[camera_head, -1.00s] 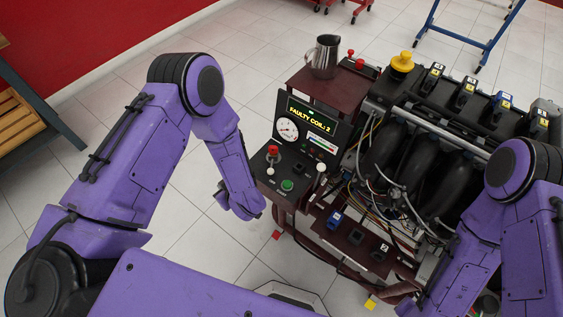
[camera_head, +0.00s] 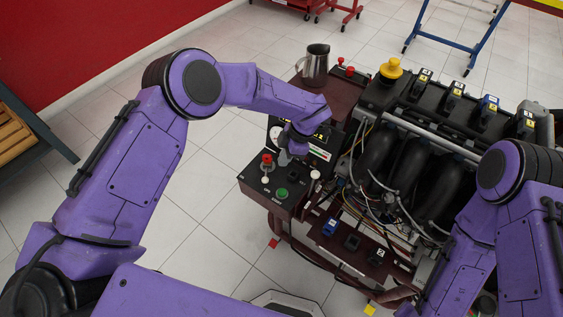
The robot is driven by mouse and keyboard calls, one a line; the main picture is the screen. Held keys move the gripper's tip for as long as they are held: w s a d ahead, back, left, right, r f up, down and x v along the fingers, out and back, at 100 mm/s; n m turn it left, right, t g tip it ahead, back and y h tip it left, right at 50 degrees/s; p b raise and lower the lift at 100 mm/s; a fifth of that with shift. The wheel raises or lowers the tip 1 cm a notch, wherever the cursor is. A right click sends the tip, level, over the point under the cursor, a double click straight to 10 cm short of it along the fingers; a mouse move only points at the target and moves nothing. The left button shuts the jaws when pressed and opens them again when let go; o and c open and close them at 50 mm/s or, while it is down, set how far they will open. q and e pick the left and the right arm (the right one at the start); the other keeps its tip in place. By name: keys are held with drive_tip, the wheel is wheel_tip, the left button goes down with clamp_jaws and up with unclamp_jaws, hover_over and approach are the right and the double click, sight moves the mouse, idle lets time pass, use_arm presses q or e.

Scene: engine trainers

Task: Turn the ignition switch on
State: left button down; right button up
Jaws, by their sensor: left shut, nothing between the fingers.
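The trainer's control panel (camera_head: 262,183) has a red-capped switch (camera_head: 267,158), a green button (camera_head: 281,194) and a white-topped knob (camera_head: 315,175). I cannot tell for certain which control is the ignition switch. My left gripper (camera_head: 286,157) points down over the panel's back part, just right of the red-capped switch. It is shut with nothing in it; whether it touches the panel is unclear. My left forearm and wrist hide most of the display and part of the gauge behind. My right arm comes down at the right, and its gripper is not visible.
The engine (camera_head: 400,160) with loose wires stands right of the panel. A metal jug (camera_head: 315,65) and a yellow cap (camera_head: 390,69) are behind. Several small modules, one a blue-topped module (camera_head: 331,227), sit on the front shelf. Floor left of the trainer is clear.

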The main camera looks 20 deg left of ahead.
use_arm(q)
drive_tip(key=p, duration=0.2)
approach(271, 181)
drive_tip(key=x, duration=0.5)
drive_tip(key=shift+s, duration=0.1)
use_arm(e)
drive_tip(key=shift+r, duration=0.95)
use_arm(q)
drive_tip(key=shift+a+r, duration=0.1)
drive_tip(key=shift+a, duration=0.05)
use_arm(e)
drive_tip(key=shift+s+r, duration=0.1)
drive_tip(key=shift+r, duration=0.05)
use_arm(q)
drive_tip(key=shift+s+m, duration=0.15)
drive_tip(key=shift+m, duration=0.15)
use_arm(e)
drive_tip(key=shift+s+d+r, duration=0.15)
drive_tip(key=shift+s+d, duration=0.05)
drive_tip(key=shift+s, duration=0.05)
